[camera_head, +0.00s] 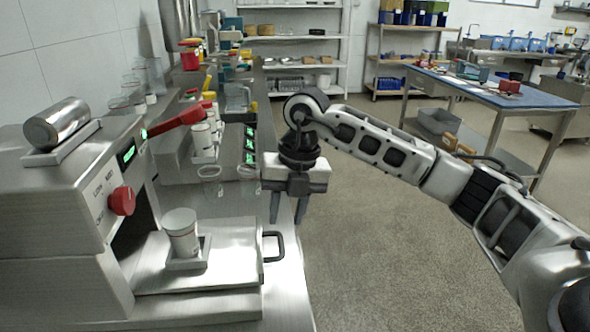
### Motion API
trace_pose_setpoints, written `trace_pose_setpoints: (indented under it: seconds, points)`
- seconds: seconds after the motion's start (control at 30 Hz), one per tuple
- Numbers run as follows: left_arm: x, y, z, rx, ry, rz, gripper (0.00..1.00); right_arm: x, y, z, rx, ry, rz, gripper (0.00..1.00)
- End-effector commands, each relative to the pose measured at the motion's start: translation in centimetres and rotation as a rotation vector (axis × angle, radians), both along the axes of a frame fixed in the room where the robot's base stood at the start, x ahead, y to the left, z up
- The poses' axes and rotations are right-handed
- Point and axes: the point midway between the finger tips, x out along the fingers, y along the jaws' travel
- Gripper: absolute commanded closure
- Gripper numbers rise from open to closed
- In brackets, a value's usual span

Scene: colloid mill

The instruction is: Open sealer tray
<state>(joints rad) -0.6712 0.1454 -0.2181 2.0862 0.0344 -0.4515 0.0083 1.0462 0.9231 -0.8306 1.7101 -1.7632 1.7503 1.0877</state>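The sealer (60,215) is a steel machine at the left with a red knob and a red lever. Its flat metal tray (225,270) lies at the machine's front opening, with a black handle (274,246) on its right edge. A white-lidded cup (181,232) stands upright in a square holder on the tray. My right gripper (288,208) points down beyond and a little above the handle in the picture. Its two dark fingers are apart, with nothing visible between them, and it appears clear of the handle. My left gripper is out of view.
Clear cups (210,181) stand on the bench just left of my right gripper. Behind are another machine with green displays (250,143) and more containers. Open floor (390,265) lies right of the bench. A blue-topped table (500,93) stands farther back.

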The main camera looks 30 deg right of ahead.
Motion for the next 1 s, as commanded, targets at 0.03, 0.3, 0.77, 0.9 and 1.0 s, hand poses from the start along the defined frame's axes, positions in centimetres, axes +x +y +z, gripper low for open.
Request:
trace_pose_setpoints:
  seconds: [0.03, 0.3, 0.77, 0.9, 1.0]
  points:
    - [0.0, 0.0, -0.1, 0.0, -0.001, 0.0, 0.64, 0.0, -0.2, 1.5, 0.0, -0.007, -0.001, 0.68]
    - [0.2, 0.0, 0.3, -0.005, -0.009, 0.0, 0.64, -0.5, -1.2, 7.6, 0.002, -0.006, -0.002, 0.68]
    - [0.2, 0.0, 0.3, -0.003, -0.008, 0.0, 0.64, -0.8, -1.7, 10.7, 0.0, 0.0, -0.001, 0.68]
    - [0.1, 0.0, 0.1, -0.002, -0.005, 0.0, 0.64, -0.8, -1.7, 10.6, 0.0, 0.0, -0.001, 0.68]
    - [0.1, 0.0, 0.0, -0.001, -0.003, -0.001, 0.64, -0.8, -1.7, 10.6, 0.0, 0.0, -0.001, 0.68]
